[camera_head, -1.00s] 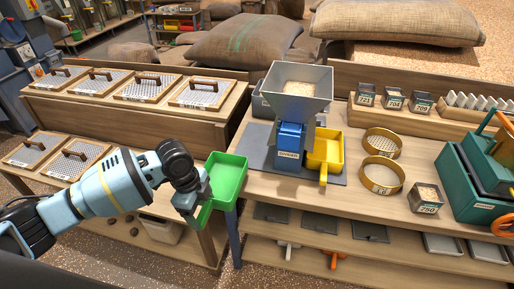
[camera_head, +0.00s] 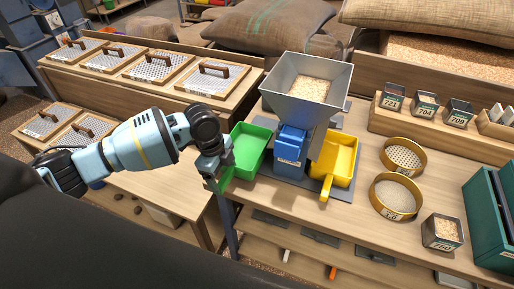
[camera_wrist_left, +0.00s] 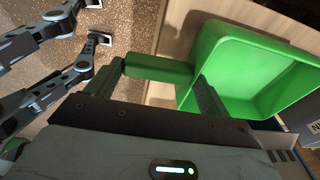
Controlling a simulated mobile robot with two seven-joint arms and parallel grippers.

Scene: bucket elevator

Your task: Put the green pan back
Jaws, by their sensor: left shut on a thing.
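The green pan (camera_head: 250,146) is an open, empty rectangular tray with a short handle. It is beside the left side of the blue-based mill with a grey hopper (camera_head: 291,141), near the table's left end. My left gripper (camera_head: 217,180) is shut on the pan's handle. In the left wrist view the handle lies between the two fingers (camera_wrist_left: 160,80) and the pan's tray (camera_wrist_left: 255,65) extends to the upper right. I cannot tell whether the pan touches the grey mat (camera_head: 266,170) under the mill. My right gripper is not in view.
A yellow pan (camera_head: 338,160) sits right of the mill. Two brass sieves (camera_head: 397,195) and a jar of grain (camera_head: 441,232) stand farther right. Framed screens with handles (camera_head: 140,62) lie on the left bench. The wooden table front (camera_head: 300,205) is mostly clear.

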